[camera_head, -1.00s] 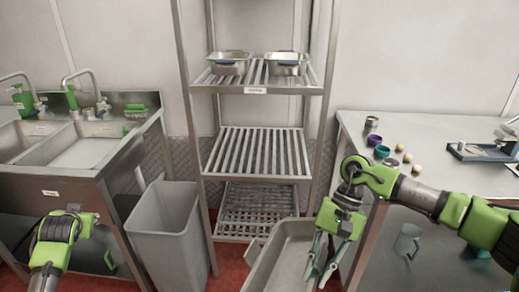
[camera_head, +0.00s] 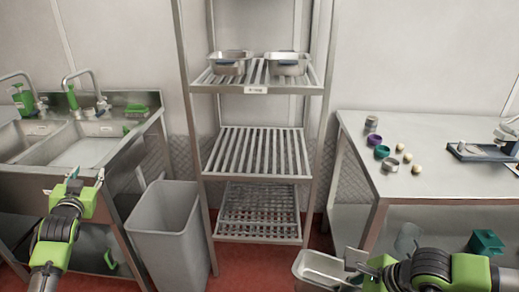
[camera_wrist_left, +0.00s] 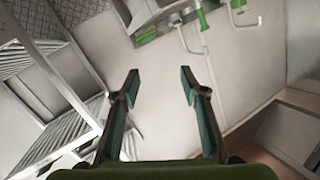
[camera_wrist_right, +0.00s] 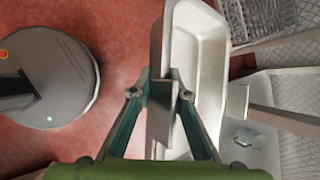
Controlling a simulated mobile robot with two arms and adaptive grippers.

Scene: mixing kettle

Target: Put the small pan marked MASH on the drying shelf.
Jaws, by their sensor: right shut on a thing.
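My right gripper (camera_head: 362,262) is shut on a plain metal pan (camera_head: 318,268) low at the bottom right of the head view. In the right wrist view the fingers close on a flat tab at the side of this pan (camera_wrist_right: 203,45). No MASH mark is readable on it. The slatted metal rack (camera_head: 262,152) stands in the middle; its upper shelf has a small front label (camera_head: 256,90) too blurred to read. Two small metal pans, left (camera_head: 230,64) and right (camera_head: 287,64), sit there. My left gripper (camera_head: 86,176) is open and empty before the sink.
A grey bin (camera_head: 165,235) stands left of the rack, beside the sink unit (camera_head: 85,150). A steel table (camera_head: 440,180) with cups and small round items stands at the right. The rack's middle shelf (camera_head: 258,155) is bare. A round grey thing (camera_wrist_right: 45,85) stands on the red floor.

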